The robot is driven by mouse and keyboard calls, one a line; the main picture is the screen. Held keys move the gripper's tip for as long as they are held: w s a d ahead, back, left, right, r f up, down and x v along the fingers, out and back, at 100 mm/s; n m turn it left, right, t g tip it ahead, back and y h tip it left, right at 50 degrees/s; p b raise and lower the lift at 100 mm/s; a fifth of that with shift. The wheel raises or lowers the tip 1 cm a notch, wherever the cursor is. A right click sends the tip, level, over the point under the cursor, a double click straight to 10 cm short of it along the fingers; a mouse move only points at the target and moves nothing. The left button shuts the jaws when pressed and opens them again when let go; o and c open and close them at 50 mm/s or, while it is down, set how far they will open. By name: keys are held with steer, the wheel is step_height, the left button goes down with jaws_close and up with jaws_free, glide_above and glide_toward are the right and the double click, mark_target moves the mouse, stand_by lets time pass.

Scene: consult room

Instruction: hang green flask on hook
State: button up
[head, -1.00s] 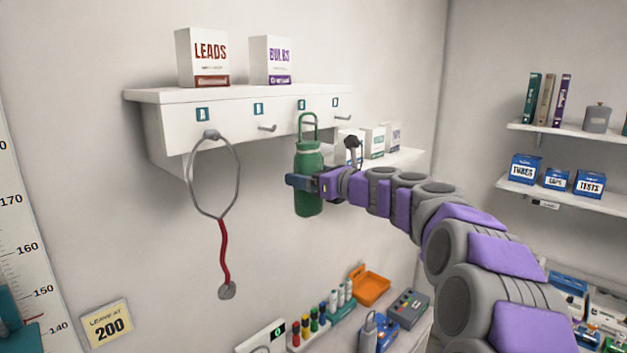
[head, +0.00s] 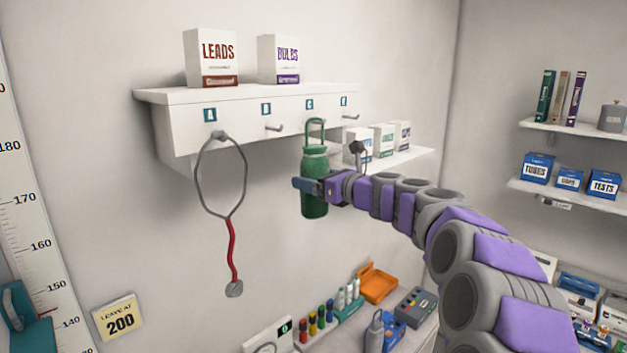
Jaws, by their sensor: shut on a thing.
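The green flask (head: 314,182) hangs upright in the air in front of the wall, its loop handle (head: 315,130) pointing up. My gripper (head: 309,187) is shut around the flask's body. The white hook rack (head: 180,133) is on the wall above, with small lettered labels. The flask's loop overlaps the hook under the third label in the picture; I cannot tell whether the loop is around it. The second hook (head: 274,127) and the rightmost hook (head: 351,117) are bare. A stethoscope (head: 233,250) hangs on the leftmost hook.
A LEADS box (head: 212,58) and a BULBS box (head: 280,60) stand on top of the rack. Small boxes (head: 383,139) stand on a shelf behind my arm. Below is a counter with an orange tray (head: 378,284) and bottles.

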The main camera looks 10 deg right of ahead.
steer(key=shift+d, duration=0.25)
steer(key=o, duration=1.1)
steer(key=shift+d, duration=0.25)
steer(key=shift+a, duration=0.25)
steer(key=shift+s+d+r, duration=0.1)
steer(key=shift+s+d, duration=0.1)
steer(key=shift+s, duration=0.2)
steer(key=d+f+v, duration=0.1)
steer(key=v, duration=1.4)
steer(key=s+a+f+n+g+h+b, duration=0.1)
steer(key=s+a+f+n+g+b, duration=0.3)
steer(key=s+a+f+n, duration=0.4)
steer(key=s+a+f+n+g+h+b, duration=0.1)
steer(key=s+a+f+n+g+b, duration=0.25)
steer(key=s+f, duration=0.45)
steer(key=s+a+f+n+g+h+b, duration=0.1)
steer(key=s+a+f+n+g+b, duration=0.3)
steer(key=a+f, duration=0.55)
steer(key=s+d+f+n+g+h+b, duration=0.2)
steer(key=s+d+f+n, duration=0.4)
steer(key=s+f, duration=0.5)
steer(key=s+d+f+n+g+h+b, duration=0.2)
steer(key=s+d+f+n+h+b, duration=0.3)
steer(key=s+f, duration=0.6)
steer(key=shift+s+d+f+n+b, duration=0.3)
steer(key=shift+s+d+n+b, duration=0.2)
steer(key=shift+d+n, duration=0.45)
